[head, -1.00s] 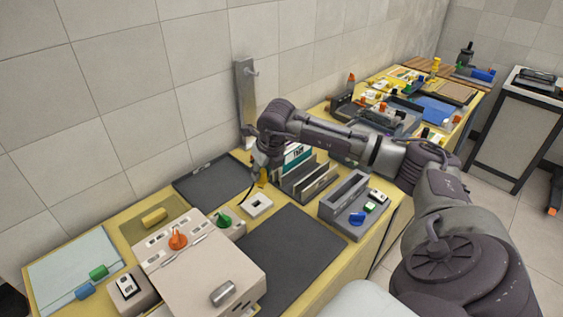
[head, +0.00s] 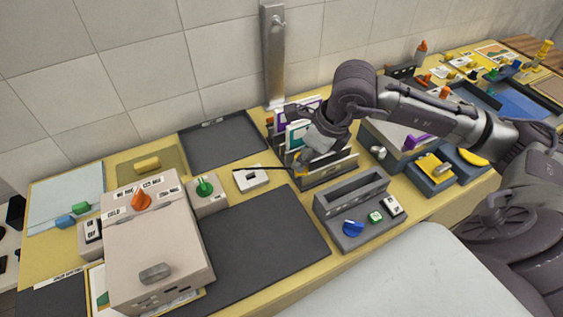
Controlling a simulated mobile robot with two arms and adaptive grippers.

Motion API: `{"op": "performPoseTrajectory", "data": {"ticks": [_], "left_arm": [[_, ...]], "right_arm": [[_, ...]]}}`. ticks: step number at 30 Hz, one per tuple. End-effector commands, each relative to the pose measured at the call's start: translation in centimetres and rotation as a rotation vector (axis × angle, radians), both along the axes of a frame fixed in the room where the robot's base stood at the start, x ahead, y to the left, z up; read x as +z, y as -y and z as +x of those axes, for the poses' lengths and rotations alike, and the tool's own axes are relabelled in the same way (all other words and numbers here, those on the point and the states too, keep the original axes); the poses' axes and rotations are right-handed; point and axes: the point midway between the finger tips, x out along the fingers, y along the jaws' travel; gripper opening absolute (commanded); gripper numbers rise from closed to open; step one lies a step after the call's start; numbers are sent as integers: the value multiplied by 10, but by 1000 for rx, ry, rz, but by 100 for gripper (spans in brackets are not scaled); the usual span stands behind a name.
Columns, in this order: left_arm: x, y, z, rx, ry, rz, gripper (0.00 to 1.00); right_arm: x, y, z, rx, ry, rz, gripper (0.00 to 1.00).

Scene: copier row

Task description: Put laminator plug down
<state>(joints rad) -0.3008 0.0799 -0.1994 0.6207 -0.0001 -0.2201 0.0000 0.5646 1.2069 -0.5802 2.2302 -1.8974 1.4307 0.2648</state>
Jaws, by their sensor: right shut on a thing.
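My right gripper (head: 307,160) is shut on a small yellow-orange plug (head: 299,171), just in front of the upright file sorter. The fingers hide much of the plug. A thin dark cord (head: 262,168) runs left from it, above a white square block (head: 251,180) with a recess in its top. The block lies apart from the gripper, to its left. I cannot tell whether the plug touches the table or the sorter. My left gripper is not in view.
A beige machine (head: 160,235) with an orange knob stands left, beside a green-knobbed box (head: 206,192). A dark mat (head: 255,245) lies clear in front. A grey slotted unit (head: 350,195) with a blue knob stands right. A black tray (head: 222,143) lies behind.

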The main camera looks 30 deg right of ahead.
Motion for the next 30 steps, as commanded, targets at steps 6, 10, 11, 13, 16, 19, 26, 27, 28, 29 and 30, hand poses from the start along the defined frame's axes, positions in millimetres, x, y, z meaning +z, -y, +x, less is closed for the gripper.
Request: {"op": "performPoseTrajectory", "data": {"ticks": [6, 10, 11, 13, 16, 19, 26, 27, 28, 29, 30], "left_arm": [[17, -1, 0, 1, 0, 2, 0], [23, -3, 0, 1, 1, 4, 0], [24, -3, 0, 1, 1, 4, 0], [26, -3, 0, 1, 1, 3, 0], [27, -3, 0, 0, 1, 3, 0], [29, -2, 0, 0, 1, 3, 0], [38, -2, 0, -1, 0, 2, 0], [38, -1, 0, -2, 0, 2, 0], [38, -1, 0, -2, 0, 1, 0], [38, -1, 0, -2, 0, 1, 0], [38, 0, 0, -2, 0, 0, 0]], "right_arm": [[-26, -8, 50, -3, -2, 6, 0], [-43, -12, 77, -3, -3, 5, 0], [-47, -13, 82, -2, -2, 3, 0], [-53, -13, 93, -3, -1, 4, 0], [-60, -14, 102, -2, -1, 2, 0], [-66, -14, 104, -2, -3, 0, 0], [-97, -14, 104, -2, -3, 1, 0], [-100, -14, 104, -2, -3, 0, 0], [-102, -14, 104, -2, -2, 0, 0], [-103, -14, 104, -1, -1, 0, 0], [-103, -14, 104, -1, -1, 0, 0]]}}
